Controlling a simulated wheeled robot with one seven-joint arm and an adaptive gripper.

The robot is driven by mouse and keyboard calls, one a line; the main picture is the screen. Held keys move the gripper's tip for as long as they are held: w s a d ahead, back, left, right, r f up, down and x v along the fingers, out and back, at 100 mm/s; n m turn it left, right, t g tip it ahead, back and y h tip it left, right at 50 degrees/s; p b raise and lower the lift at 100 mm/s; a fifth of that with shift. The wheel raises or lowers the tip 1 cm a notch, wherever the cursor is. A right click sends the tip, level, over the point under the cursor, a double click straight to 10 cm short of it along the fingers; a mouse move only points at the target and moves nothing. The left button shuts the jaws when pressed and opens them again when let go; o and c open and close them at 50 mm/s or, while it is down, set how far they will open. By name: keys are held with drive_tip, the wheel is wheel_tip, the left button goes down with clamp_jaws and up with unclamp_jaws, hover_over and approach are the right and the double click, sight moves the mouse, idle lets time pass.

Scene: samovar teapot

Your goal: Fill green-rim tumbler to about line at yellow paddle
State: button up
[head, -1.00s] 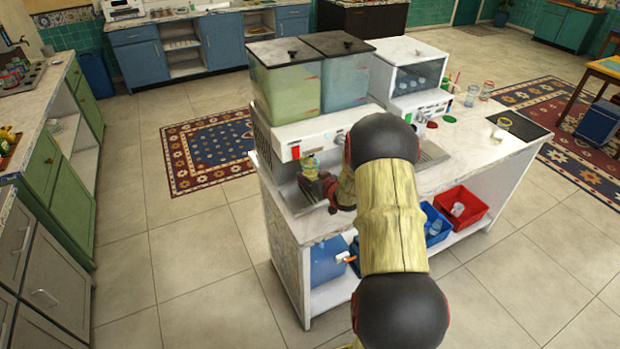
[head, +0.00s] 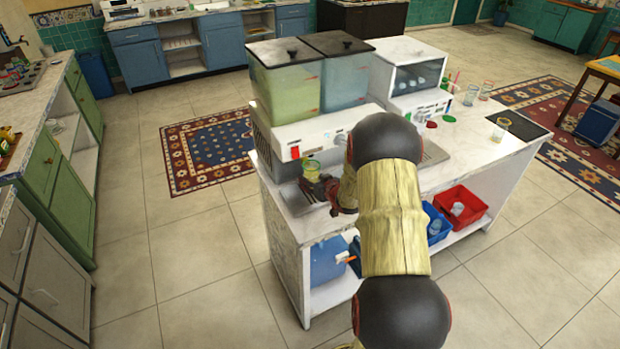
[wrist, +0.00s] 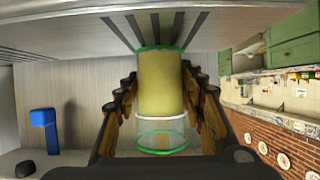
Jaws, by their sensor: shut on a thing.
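My gripper (wrist: 160,107) is shut around the green-rim tumbler (wrist: 160,85), with a finger on each side. In the wrist view, which looks upside down, the green rim (wrist: 162,140) is at the bottom. Pale yellow liquid fills the tumbler from its base to about a white ring (wrist: 163,117) below the rim. In the head view the tumbler (head: 311,168) is upright at the front of the drink dispenser (head: 320,135). A small yellow patch (wrist: 163,142) shows through the rim; I cannot tell if it is the yellow paddle. My arm hides part of the dispenser front.
A red paddle (head: 295,152) is on the dispenser front, and a blue paddle (wrist: 43,118) shows in the wrist view. Red (head: 462,205) and blue (head: 435,228) bins sit on the shelf below.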

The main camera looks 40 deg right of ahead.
drive_tip(key=shift+s+a, duration=0.2)
drive_tip(key=shift+s, duration=0.7)
drive_tip(key=shift+s+a, duration=0.2)
drive_tip(key=shift+s, duration=0.7)
drive_tip(key=s, duration=0.3)
drive_tip(key=s+a+p, duration=0.1)
drive_tip(key=s, duration=0.2)
drive_tip(key=s+a+p, duration=0.1)
drive_tip(key=s, duration=0.2)
drive_tip(key=shift+s+a, duration=0.2)
drive_tip(key=shift+s, duration=0.2)
